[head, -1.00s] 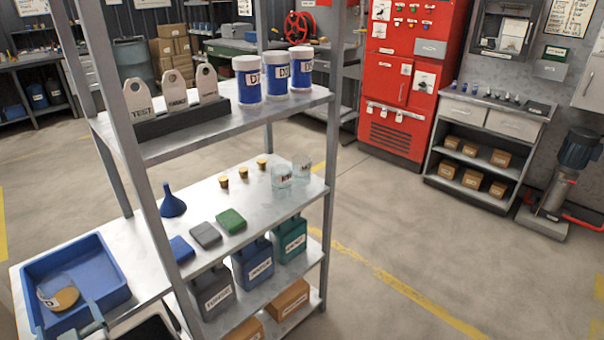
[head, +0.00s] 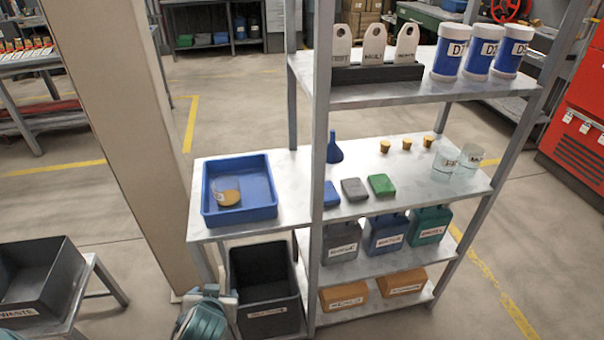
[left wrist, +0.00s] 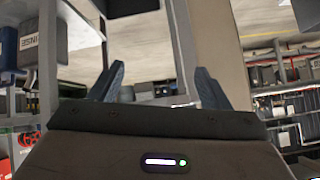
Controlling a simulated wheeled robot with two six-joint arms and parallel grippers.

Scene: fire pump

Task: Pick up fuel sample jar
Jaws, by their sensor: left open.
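A small clear jar (head: 227,192) with a pale label and an amber part lies in the blue tray (head: 240,216) on the left end of the metal shelf. It looks tilted or lying down. Two clear labelled jars, one (head: 445,163) in front of the other (head: 468,157), stand at the right of the same shelf level. My left gripper is open and empty in the left wrist view (left wrist: 159,72), its two fingers apart. In the head view part of my arm shows at the bottom, below the tray. My right gripper is not in view.
A blue funnel (head: 334,152), coloured pads (head: 381,185) and small corks (head: 407,143) share the shelf. A shelf post (head: 318,170) stands right of the tray. A black bin (head: 265,290) sits below it, a waste bin (head: 40,285) at left, and a beige column (head: 110,120) behind.

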